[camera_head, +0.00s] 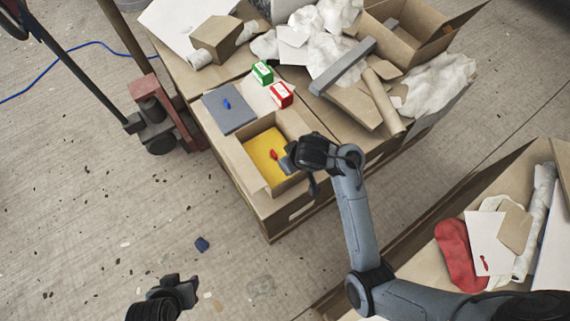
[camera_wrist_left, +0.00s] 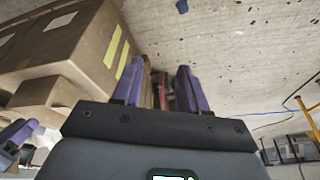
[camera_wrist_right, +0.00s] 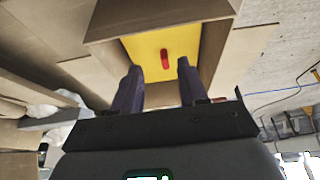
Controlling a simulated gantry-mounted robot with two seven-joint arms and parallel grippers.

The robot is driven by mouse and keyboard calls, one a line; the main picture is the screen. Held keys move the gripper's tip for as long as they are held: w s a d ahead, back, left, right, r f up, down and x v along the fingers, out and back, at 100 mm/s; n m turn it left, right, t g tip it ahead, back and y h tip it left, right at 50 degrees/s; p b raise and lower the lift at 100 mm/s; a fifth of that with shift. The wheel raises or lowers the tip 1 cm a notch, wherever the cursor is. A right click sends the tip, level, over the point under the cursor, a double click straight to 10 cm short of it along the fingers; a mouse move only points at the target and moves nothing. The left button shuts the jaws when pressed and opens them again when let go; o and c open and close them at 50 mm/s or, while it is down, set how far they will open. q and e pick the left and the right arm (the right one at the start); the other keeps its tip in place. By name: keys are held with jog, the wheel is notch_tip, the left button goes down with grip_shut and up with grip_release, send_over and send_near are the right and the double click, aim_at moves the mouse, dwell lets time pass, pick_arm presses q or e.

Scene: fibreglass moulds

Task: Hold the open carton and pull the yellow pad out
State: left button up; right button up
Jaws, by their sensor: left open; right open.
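The open carton (camera_head: 243,164) stands at the near left corner of the cluttered box stack. The yellow pad (camera_head: 262,148) lies inside it, with a small red piece (camera_head: 273,155) on top. My right gripper (camera_head: 289,160) is open at the carton's right side, above its rim. In the right wrist view the yellow pad (camera_wrist_right: 150,50) and the red piece (camera_wrist_right: 164,58) show just beyond the open, empty fingers (camera_wrist_right: 156,75). My left gripper (camera_head: 188,287) is open and low at the bottom left, apart from the carton. The left wrist view shows its empty fingers (camera_wrist_left: 158,75) beside a box side.
A grey-blue pad (camera_head: 228,108) with a blue piece, a green box (camera_head: 262,73) and a red box (camera_head: 281,95) lie behind the carton. Crumpled paper and cardboard cover the stack's right. A pallet jack (camera_head: 158,115) stands left. Another carton (camera_head: 450,210) is at right.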

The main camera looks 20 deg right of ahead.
pick_arm(q)
jog(key=f+b, duration=0.1)
jog(key=f, duration=0.1)
jog(key=f+b, duration=0.1)
jog(key=f, duration=0.1)
jog(key=f+b, duration=0.1)
jog(key=shift+a+f+b, duration=0.3)
jog(key=shift+f+b, duration=0.1)
jog(key=shift+a+f+b, duration=0.1)
jog(key=shift+f+b, duration=0.2)
jog(key=shift+c, duration=0.8)
jog(key=n+t+h, duration=0.4)
jog(key=n+h, duration=0.3)
jog(key=h, duration=0.9)
send_near(241, 166)
jog(key=x, duration=1)
jog(key=shift+f, duration=0.1)
pick_arm(e)
jog(key=shift+t, duration=0.6)
jog(key=w, duration=0.1)
jog(key=w+f, duration=0.1)
jog(key=w+a, duration=0.1)
jog(key=shift+w+f, duration=0.3)
pick_arm(q)
jog(key=shift+c, duration=0.3)
